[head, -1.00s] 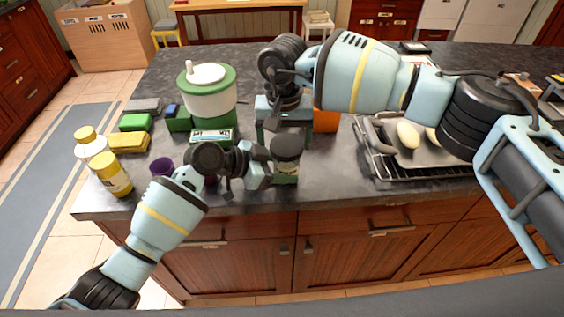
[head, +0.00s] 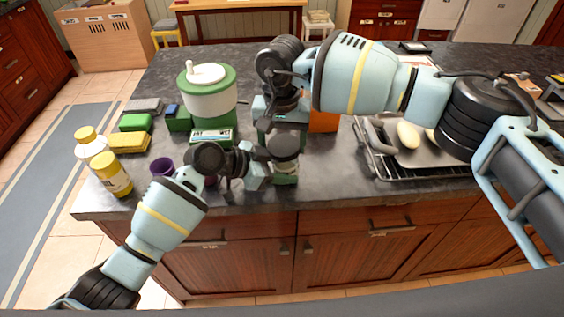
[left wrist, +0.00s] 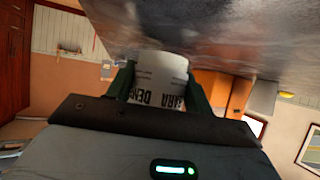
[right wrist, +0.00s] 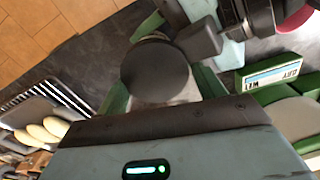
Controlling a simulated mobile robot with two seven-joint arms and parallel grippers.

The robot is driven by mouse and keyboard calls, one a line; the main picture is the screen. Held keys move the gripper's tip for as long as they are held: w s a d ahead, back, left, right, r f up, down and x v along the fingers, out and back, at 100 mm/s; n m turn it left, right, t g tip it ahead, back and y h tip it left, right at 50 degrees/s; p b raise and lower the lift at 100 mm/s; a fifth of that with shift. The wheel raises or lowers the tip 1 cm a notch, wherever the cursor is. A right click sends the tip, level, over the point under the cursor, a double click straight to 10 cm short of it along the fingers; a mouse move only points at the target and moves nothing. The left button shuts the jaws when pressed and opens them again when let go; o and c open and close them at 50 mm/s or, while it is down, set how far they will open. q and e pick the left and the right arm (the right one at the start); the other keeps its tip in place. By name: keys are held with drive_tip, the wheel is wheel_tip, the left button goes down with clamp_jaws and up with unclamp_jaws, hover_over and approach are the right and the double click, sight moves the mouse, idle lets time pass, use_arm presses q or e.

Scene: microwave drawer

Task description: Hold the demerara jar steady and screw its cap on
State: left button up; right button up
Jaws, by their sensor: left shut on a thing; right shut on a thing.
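The demerara jar (head: 285,167) stands upright near the counter's front edge. Its white label with black letters fills the middle of the left wrist view (left wrist: 160,82). My left gripper (head: 279,176) is shut on the jar's body low down, with a green finger on each side. The dark round cap (head: 284,146) sits at the top of the jar and shows as a flat disc in the right wrist view (right wrist: 155,70). My right gripper (right wrist: 160,80) is shut on the cap, a green finger on either side. Whether the threads are engaged cannot be seen.
A green-and-white canister (head: 207,98) and a green-white box (head: 212,137) stand left of the jar. A purple cup (head: 162,167), yellow sponge (head: 128,143) and two bottles (head: 112,175) are farther left. A tray rack (head: 372,165) is at right. An orange box (head: 324,122) is behind.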

drive_tip(key=shift+s+a+f+m+g, duration=0.1)
drive_tip(key=shift+s+a+m+g, duration=0.1)
drive_tip(key=shift+s+m, duration=0.3)
drive_tip(key=shift+s+a+f+m+g, duration=0.1)
drive_tip(key=shift+s+a+m, duration=0.15)
drive_tip(key=shift+m, duration=0.45)
drive_tip(key=m, duration=0.3)
drive_tip(key=shift+d, duration=0.1)
drive_tip(key=shift+c, duration=0.5)
drive_tip(key=shift+w+d+m, duration=0.1)
drive_tip(key=shift+d+m, duration=0.1)
drive_tip(key=shift+m, duration=0.7)
drive_tip(key=shift+c, duration=0.4)
